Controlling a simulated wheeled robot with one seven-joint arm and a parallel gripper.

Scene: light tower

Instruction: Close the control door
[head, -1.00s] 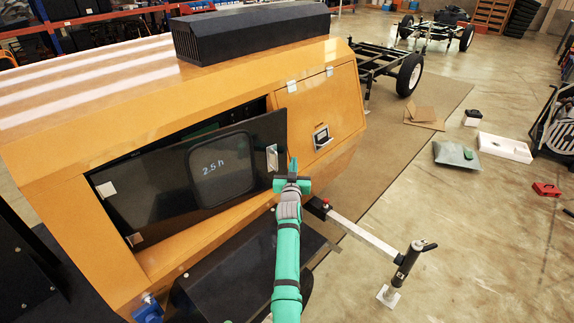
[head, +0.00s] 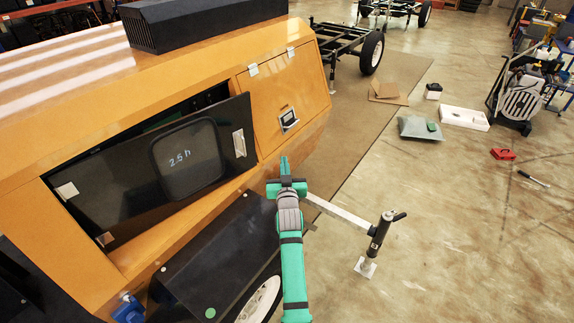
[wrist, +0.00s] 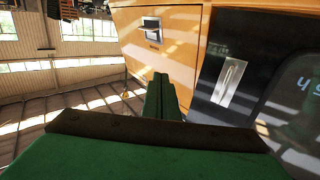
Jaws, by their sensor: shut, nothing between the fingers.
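The control door (head: 135,190) is a black panel with a dark window marked "2.5 h" in the side of the orange light tower body (head: 230,190). It stands ajar, with a dark gap along its upper edge toward the right. Its silver latch plate (head: 239,143) is near the right end and also shows in the wrist view (wrist: 228,82). My green gripper (head: 284,165) is shut and empty, to the right of the door's right end and below the orange panel. In the wrist view the fingers (wrist: 160,95) appear left of the latch plate; I see no contact.
A closed orange panel with a latch (head: 288,119) is right of the door. A silver outrigger bar with a jack (head: 378,235) extends right of my arm. A black fender (head: 215,255) and wheel (head: 260,300) lie below.

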